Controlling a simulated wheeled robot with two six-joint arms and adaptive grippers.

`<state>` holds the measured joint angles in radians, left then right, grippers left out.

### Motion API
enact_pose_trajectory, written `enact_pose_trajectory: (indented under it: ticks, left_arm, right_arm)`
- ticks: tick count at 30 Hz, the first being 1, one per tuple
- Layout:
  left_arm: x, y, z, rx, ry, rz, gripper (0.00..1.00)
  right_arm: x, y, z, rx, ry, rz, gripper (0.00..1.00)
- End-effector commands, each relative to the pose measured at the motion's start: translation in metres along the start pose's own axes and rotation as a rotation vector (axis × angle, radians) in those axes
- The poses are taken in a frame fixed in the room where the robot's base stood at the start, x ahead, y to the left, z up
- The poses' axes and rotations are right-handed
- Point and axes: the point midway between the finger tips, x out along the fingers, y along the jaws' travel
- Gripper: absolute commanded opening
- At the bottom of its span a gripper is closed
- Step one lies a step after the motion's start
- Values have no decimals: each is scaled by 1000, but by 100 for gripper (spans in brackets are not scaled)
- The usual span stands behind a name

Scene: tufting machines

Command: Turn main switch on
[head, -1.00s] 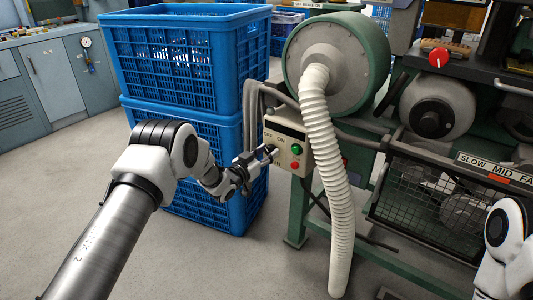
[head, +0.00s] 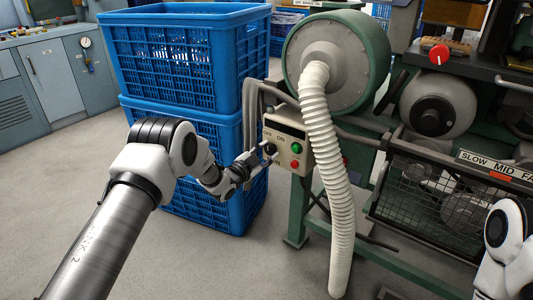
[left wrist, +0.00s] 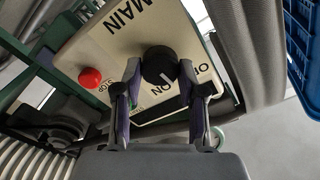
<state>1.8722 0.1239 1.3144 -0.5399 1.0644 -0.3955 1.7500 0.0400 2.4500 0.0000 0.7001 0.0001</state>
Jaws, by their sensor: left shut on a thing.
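The main switch is a round black knob (left wrist: 160,66) with a white mark, on a cream control box (head: 277,133) lettered MAIN, OFF and ON. In the left wrist view its white mark points down and right, towards the ON lettering. My left gripper (left wrist: 160,76) is shut on the knob, with one finger on each side of it. In the head view the left gripper (head: 267,158) reaches the box from the left, and its fingers partly cover the knob. My right gripper is out of view; only part of that arm shows at the right edge.
A red stop button (left wrist: 90,78) sits beside the knob, and a green button (head: 297,148) shows in the head view. A white ribbed hose (head: 330,170) hangs right of the box. Stacked blue crates (head: 185,60) stand behind my left arm.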

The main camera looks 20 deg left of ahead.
Motion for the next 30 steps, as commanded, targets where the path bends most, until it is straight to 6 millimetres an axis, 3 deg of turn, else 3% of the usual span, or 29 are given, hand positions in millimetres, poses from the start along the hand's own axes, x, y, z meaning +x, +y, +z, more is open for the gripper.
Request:
enact_pose_trajectory:
  ticks: [21, 30]
  left_arm:
    - [0, 3, 1, 668, 1, 0, 5]
    - [0, 4, 2, 862, 0, 1, 5]
  right_arm:
    - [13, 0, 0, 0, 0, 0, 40]
    - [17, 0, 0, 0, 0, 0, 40]
